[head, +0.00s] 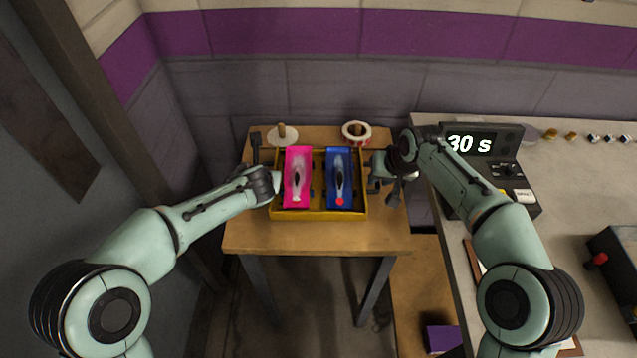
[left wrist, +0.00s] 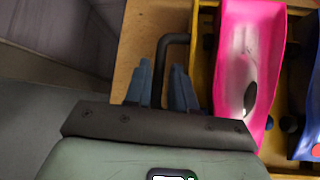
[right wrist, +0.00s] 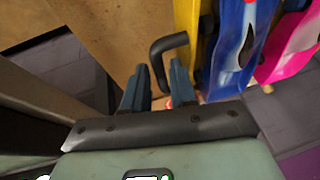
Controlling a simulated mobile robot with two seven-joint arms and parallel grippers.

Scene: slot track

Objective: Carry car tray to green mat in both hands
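The car tray (head: 320,215) is a yellow open tray with a black bent handle on each side. It holds a pink car (head: 297,165) and a blue car (head: 340,165) side by side. It appears at the wooden table's top; I cannot tell whether it touches. My left gripper (head: 270,180) is at its left side, with both fingers close around the left handle (left wrist: 176,38) in the left wrist view. My right gripper (head: 382,172) is at its right side, with its fingers close around the right handle (right wrist: 170,42) in the right wrist view. No green mat is recognisable.
The wooden table (head: 310,238) has a white disc with a peg (head: 283,134) and a white-and-red ring (head: 356,132) behind the tray. A grey counter (head: 560,190) with a timer box (head: 480,145) stands at right. Walls close in behind and at left.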

